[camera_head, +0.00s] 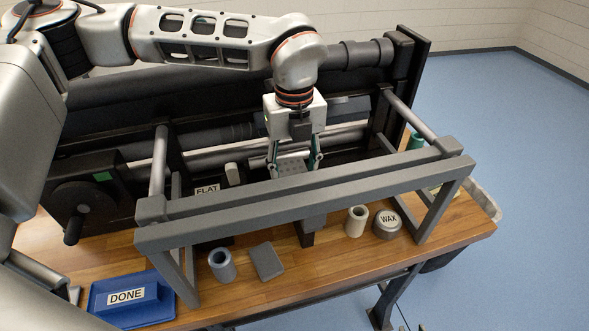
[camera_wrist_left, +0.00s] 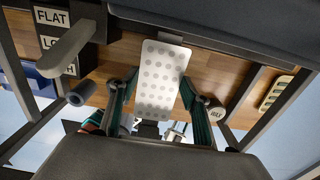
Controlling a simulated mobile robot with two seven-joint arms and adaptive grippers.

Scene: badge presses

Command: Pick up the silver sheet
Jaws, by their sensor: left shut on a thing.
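The silver sheet (camera_wrist_left: 161,62) is a pale rounded plate with rows of dots, seen in the left wrist view between my left gripper's fingers. In the head view the sheet (camera_head: 294,167) shows partly behind the press's grey front bar. My left gripper (camera_head: 293,161) points down inside the press frame, with green-lined fingers on either side of the sheet. In the left wrist view, the fingertips of the gripper (camera_wrist_left: 159,79) meet the sheet's two long edges, and it is shut on it. My right gripper is not in view.
The grey press bar (camera_head: 300,201) crosses in front of my gripper. On the wooden bench stand a blue DONE tray (camera_head: 101,303), a grey hollow cylinder (camera_head: 222,266), a flat grey block (camera_head: 267,261), a beige cylinder (camera_head: 355,222) and a WAX tin (camera_head: 387,229). A FLAT label (camera_head: 207,190) sits left.

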